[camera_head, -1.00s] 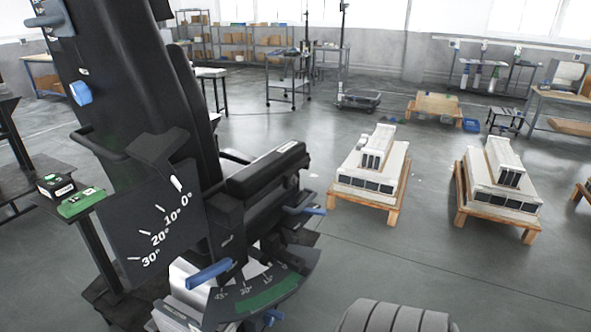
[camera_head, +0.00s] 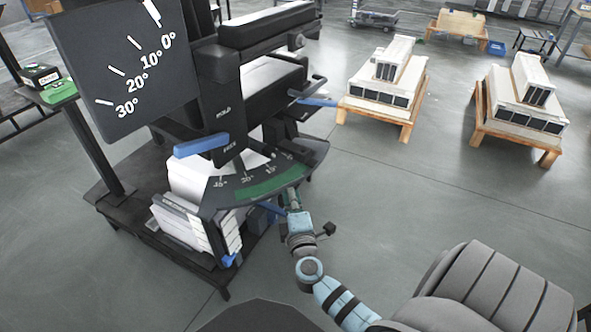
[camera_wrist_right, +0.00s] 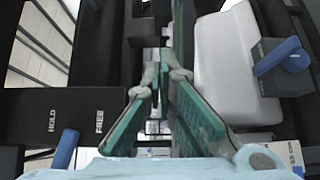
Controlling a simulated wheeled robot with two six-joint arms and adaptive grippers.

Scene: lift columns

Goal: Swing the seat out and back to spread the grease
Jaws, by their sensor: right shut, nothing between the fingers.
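A blue-handled lever (camera_head: 202,145) sits beside HOLD and FREE marks, and another blue handle (camera_head: 318,102) sticks out at the right. My right gripper (camera_head: 292,198) is shut and empty, at the scale's lower right edge. Whether it touches is unclear. Its green-padded fingers (camera_wrist_right: 170,65) point into the rig in the wrist view. Grease cannot be made out. My left gripper is out of view.
A dark angle plate (camera_head: 125,65) hangs at upper left. White stepped blocks on pallets (camera_head: 405,125) (camera_head: 480,130) stand at the right. The floor (camera_head: 400,195) between is clear.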

